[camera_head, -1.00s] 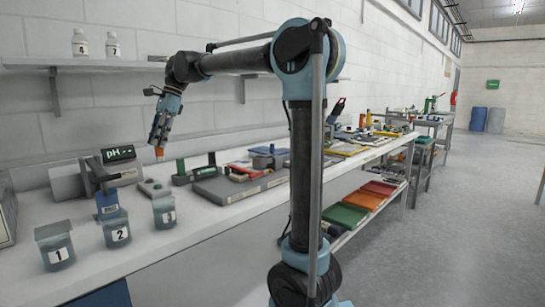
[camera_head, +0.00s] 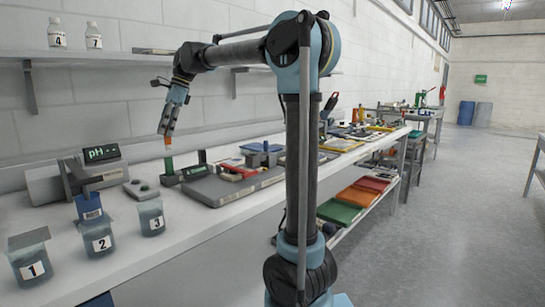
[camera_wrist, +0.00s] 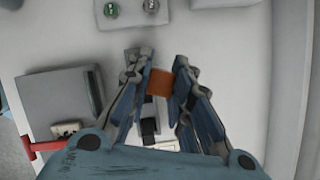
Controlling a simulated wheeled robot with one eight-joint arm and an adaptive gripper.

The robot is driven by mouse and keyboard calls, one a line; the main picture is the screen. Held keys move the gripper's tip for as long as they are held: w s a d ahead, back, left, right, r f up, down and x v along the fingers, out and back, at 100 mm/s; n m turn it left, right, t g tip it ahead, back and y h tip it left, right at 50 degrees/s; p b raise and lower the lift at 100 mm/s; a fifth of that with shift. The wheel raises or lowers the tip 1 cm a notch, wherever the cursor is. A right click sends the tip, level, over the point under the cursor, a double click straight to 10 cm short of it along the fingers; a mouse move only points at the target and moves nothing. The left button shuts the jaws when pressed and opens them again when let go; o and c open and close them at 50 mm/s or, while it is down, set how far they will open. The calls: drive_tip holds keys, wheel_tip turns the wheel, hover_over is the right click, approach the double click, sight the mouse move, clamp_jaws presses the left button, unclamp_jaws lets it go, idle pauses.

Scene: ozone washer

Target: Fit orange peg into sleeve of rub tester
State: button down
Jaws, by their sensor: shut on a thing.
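The orange peg (camera_head: 167,140) is held upright between the fingertips of my gripper (camera_head: 168,130). In the wrist view the orange peg (camera_wrist: 159,84) shows as an orange block between the two fingers of my gripper (camera_wrist: 161,80). In the head view the peg's lower end is right above a green upright (camera_head: 168,166), which seems to be part of the rub tester. From this angle I cannot tell whether they touch or whether the peg has entered a sleeve. A second dark green upright (camera_head: 202,158) stands just right of it. No sleeve opening is visible.
A grey plate (camera_head: 230,186) with a red-handled piece lies right of the uprights. A small pad with buttons (camera_head: 141,190) and the pH meter (camera_head: 100,154) are to the left. Numbered beakers (camera_head: 150,218) line the front edge. A shelf (camera_head: 120,57) hangs above.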

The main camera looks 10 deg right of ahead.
drive_tip(key=w+d+r+m+t, duration=0.1)
drive_tip(key=w+d+m, duration=0.35)
drive_tip(key=d, duration=0.55)
drive_tip(key=w+d+r+m+t+h, duration=0.15)
drive_tip(key=w+d+m, duration=0.3)
drive_tip(key=d, duration=0.55)
drive_tip(key=w+d+r+m+t+y, duration=0.1)
drive_tip(key=w+d+m+t, duration=0.15)
drive_tip(key=w+d, duration=0.55)
drive_tip(key=shift+s+d+f+m+h, duration=0.15)
drive_tip(key=shift+s+d+f+m, duration=0.25)
drive_tip(key=shift+d+f, duration=1.45)
drive_tip(key=shift+s+d+f+m+h, duration=0.2)
drive_tip(key=shift+d+f+m, duration=0.3)
drive_tip(key=shift+f, duration=2.75)
drive_tip(key=shift+s+d+f+m+h, duration=0.1)
drive_tip(key=shift+s+d+f+m, duration=0.3)
drive_tip(key=shift+d+f, duration=1.45)
drive_tip(key=shift+a+f, duration=0.75)
drive_tip(key=c, duration=1.9)
unclamp_jaws()
drive_tip(key=o, duration=0.4)
drive_tip(key=shift+o, duration=0.2)
